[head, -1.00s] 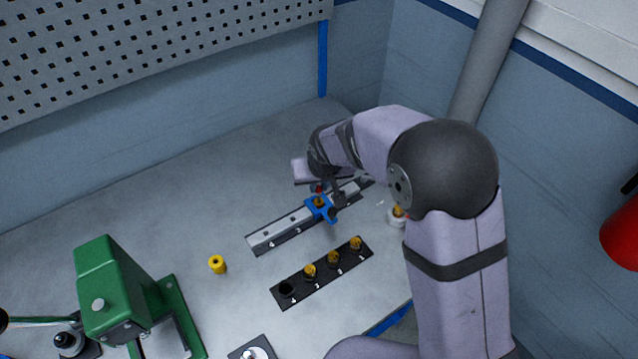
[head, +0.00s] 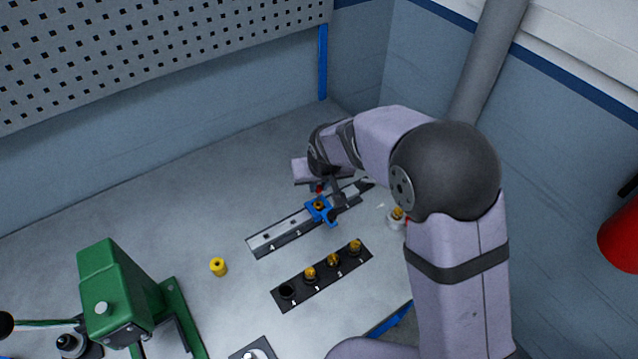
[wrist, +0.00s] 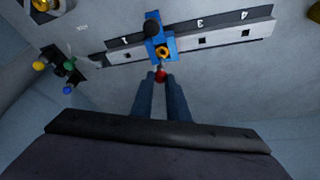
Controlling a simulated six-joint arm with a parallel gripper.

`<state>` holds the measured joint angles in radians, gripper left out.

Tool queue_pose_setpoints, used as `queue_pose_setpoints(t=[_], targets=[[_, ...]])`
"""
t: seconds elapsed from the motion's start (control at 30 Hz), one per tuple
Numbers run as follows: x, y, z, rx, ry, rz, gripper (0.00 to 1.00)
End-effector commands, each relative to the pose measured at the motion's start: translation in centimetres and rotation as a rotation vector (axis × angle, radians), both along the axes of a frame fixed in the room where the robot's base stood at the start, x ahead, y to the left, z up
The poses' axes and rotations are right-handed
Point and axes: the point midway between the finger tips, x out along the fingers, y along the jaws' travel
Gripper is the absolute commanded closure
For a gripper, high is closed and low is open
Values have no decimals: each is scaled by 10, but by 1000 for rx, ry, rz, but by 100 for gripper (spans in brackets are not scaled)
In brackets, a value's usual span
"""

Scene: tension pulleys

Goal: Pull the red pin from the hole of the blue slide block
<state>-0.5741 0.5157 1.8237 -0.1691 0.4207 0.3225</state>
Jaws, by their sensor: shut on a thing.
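The blue slide block (head: 322,211) sits on the numbered metal rail (head: 275,238). In the wrist view, the block (wrist: 155,42) carries a brass pulley and a black knob. The red pin (wrist: 160,74) is at the block's near edge in that view, and its red head also shows in the head view (head: 319,189). My gripper (wrist: 160,80) is shut on the red pin, one finger on each side of its head. The pin's shaft and the hole are hidden, so I cannot tell how deep the pin sits.
A black strip (head: 322,279) with several brass pulleys lies in front of the rail. A green press (head: 115,290) is at the front left. In the wrist view, small coloured knobs (wrist: 62,66) are left of the rail.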

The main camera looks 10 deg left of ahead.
Motion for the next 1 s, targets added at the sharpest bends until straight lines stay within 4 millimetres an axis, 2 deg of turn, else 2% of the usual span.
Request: queue_pose_setpoints(t=[0.27, 0.8, 1.0], targets=[[0, 0, 2, 0, -1, 0, 100], [0, 0, 37, 0, 0, 1, 100], [0, 0, 40, 0, 0, 1, 100]])
